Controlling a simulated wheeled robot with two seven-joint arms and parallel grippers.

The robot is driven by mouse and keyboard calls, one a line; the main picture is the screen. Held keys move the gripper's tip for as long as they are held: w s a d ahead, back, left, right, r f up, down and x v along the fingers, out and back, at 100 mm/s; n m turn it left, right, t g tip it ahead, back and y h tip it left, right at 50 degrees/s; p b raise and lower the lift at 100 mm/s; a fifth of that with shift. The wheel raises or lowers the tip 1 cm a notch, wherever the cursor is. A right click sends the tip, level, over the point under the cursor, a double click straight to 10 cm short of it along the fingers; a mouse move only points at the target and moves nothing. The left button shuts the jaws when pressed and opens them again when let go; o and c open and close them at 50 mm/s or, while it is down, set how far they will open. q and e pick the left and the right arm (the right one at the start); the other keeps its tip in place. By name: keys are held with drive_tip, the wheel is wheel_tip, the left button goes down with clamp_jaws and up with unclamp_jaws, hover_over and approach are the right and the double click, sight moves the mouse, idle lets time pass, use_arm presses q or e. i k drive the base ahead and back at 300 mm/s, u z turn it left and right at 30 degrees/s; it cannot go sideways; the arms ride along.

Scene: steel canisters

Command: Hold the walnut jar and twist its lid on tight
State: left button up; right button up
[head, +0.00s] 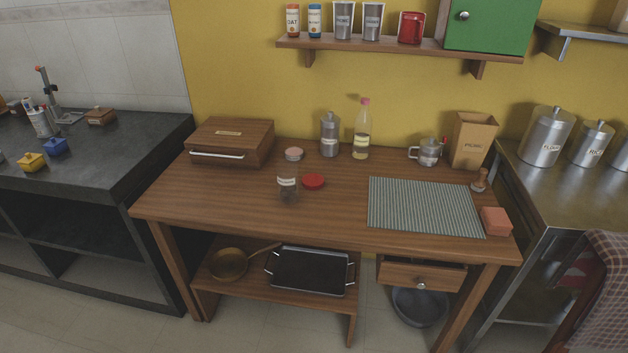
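A small clear jar (289,196) with a pale label stands upright on the wooden table, left of the middle. The label is too small to read for certain, but it is likely the walnut jar. No lid is visible on its top. A round red lid (313,181) lies flat on the table just right of the jar, apart from it. Neither of my grippers is in view.
The table's front left is clear.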

sight(288, 182)
drive_tip(key=u, duration=0.15)
drive_tip(key=i, duration=0.9)
drive_tip(key=u, duration=0.4)
